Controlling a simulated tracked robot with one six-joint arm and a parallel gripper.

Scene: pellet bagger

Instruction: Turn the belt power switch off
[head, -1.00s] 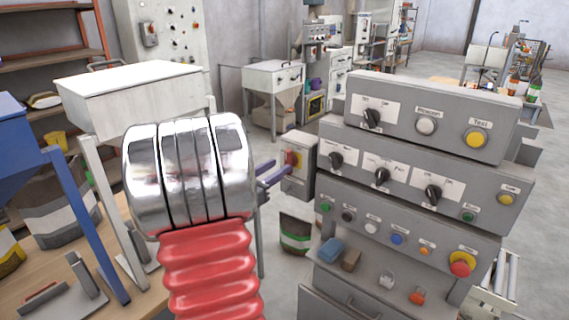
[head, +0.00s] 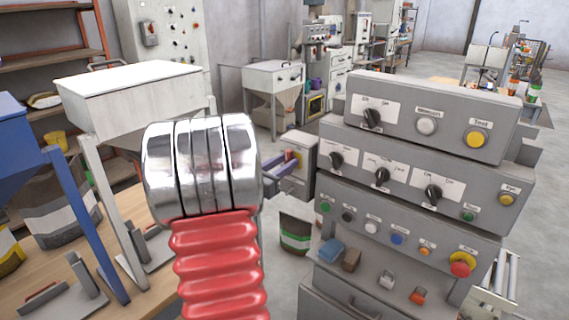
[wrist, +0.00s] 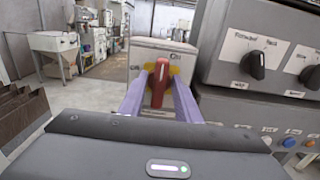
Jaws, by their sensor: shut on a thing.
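The belt power switch is a grey box (head: 304,150) left of the control panel in the head view. In the wrist view its red handle (wrist: 158,86) sits on a yellow plate and stands about upright. A label reading "On" is at the upper right of the handle, and another, probably "Off", is at its left. My gripper (wrist: 161,80) has its two purple fingers on either side of the handle, shut on it. In the head view the fingers (head: 284,164) reach the box front and partly hide the handle.
The stacked grey control panel (head: 420,150) with knobs and buttons stands close right of the switch. A white hopper (head: 130,85) and a workbench (head: 150,270) are on the left. A dark bag with a green band (head: 295,235) stands on the floor below the switch.

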